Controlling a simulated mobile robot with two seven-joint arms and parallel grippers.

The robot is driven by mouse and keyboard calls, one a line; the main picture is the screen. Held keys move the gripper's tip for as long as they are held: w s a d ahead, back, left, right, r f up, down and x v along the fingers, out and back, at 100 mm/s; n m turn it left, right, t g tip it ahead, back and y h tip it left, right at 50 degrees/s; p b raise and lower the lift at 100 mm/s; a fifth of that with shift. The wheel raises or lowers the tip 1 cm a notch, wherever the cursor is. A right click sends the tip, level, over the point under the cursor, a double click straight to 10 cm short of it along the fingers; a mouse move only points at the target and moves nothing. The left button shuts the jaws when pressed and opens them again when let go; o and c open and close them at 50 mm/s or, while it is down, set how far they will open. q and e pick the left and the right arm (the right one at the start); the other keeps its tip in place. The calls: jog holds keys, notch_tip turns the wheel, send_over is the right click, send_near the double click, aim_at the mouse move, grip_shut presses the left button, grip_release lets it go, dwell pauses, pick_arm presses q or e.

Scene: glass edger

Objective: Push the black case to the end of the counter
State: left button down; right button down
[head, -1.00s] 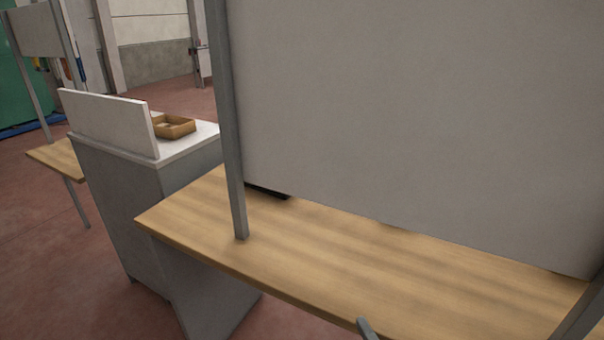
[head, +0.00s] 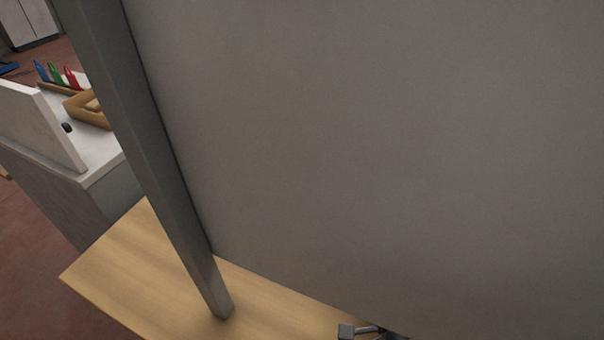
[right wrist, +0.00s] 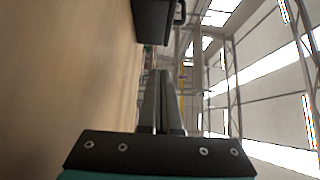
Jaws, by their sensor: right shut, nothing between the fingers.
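The black case (right wrist: 152,22) shows at the top of the right wrist view, with a handle on its right side. It rests against the wooden counter surface (right wrist: 95,70), which fills the left of that tilted view. My right gripper (right wrist: 166,72) is shut and empty, with its fingers together pointing toward the case; a gap shows between them in the picture. In the head view the counter (head: 130,270) shows at lower left, and the case is not visible there. My left gripper is not in view.
A large grey panel (head: 380,150) with a metal post (head: 165,190) stands on the counter and blocks most of the head view. A white cabinet (head: 105,160) at left bears a wooden tray (head: 88,112) and coloured items. The counter's left end looks bare.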

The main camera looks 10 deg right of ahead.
jog(key=shift+w, duration=0.35)
jog(key=shift+w+a+r, duration=0.1)
jog(key=shift+w+a, duration=0.05)
jog(key=shift+w, duration=0.45)
jog(key=x, duration=0.8)
jog(key=w+a, duration=0.2)
jog(key=shift+a, duration=0.3)
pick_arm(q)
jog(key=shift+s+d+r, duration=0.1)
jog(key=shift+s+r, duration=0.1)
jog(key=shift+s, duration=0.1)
pick_arm(e)
jog(key=shift+w+a, duration=0.25)
jog(key=shift+a, duration=0.2)
